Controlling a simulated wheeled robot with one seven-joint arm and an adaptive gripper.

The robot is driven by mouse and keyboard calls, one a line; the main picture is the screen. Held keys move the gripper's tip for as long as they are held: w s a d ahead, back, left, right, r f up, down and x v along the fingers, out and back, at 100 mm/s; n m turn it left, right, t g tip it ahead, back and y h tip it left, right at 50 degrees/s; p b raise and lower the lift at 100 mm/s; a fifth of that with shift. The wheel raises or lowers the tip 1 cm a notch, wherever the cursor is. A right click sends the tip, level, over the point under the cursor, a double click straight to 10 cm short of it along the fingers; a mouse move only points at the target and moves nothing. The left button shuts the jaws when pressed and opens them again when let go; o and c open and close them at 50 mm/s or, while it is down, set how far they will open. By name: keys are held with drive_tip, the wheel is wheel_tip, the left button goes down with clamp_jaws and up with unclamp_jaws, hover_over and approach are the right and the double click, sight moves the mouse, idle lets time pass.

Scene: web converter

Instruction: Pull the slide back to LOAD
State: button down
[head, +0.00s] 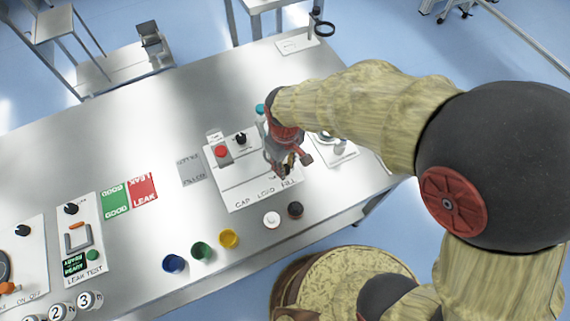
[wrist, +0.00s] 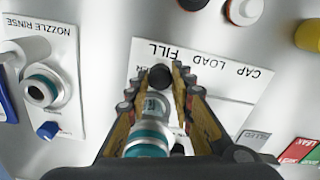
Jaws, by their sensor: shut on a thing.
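The white station plate (head: 225,182) carries the printed words CAP, LOAD and FILL along its front edge, and a slot line. In the wrist view a round black knob (wrist: 160,77), which looks like the slide's handle, sits by the word FILL. My gripper (head: 286,165) is over the right part of the plate, its fingertips on both sides of the knob and shut on it. A clear bottle-like part with a teal top (wrist: 150,140) stands between the fingers, nearer the camera; its teal top also shows behind my gripper in the head view (head: 261,108). The fingers partly hide the slide.
A red button (head: 222,151) and a black dial (head: 240,139) sit at the plate's back. White (head: 272,220) and dark (head: 295,210) round pieces lie in front. The nozzle rinse plate (wrist: 55,85) is beside it. Blue, green and yellow cups (head: 228,239) stand front left.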

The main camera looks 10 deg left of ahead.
idle(0.3)
drive_tip(key=s+a, duration=0.1)
drive_tip(key=a, duration=0.1)
drive_tip(key=s+a+p, duration=0.1)
drive_tip(key=a, duration=0.1)
drive_tip(key=s+a+p, duration=0.1)
drive_tip(key=s+a, duration=0.1)
drive_tip(key=shift+a, duration=0.25)
drive_tip(key=c, duration=1.5)
unclamp_jaws()
drive_tip(key=shift+c, duration=0.2)
wheel_tip(320, 180, up, 12)
